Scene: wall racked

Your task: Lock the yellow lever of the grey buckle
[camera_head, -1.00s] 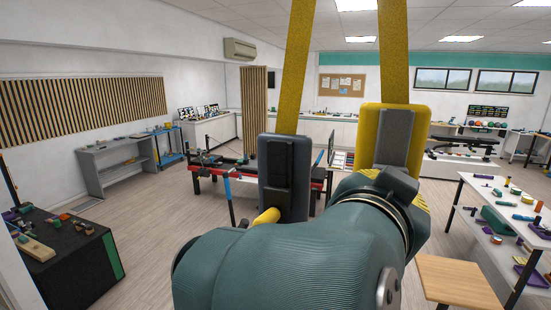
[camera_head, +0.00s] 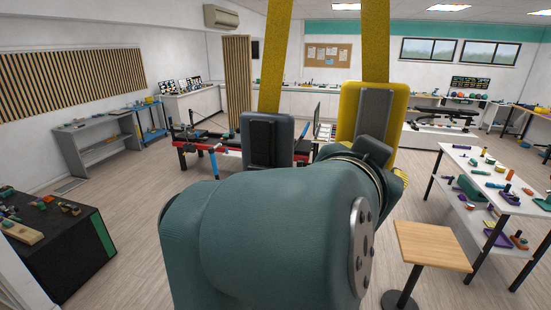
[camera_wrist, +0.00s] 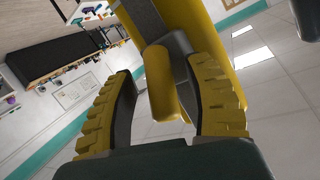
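The grey buckle (camera_head: 266,140), dark slate, hangs on a yellow strap left of centre in the head view.
A wooden-topped stool (camera_head: 432,245) and a white table (camera_head: 478,165) with small parts stand at the right. A black bench (camera_head: 65,260) is at the lower left, and a grey shelf (camera_head: 97,132) behind it. The floor between is mostly free.

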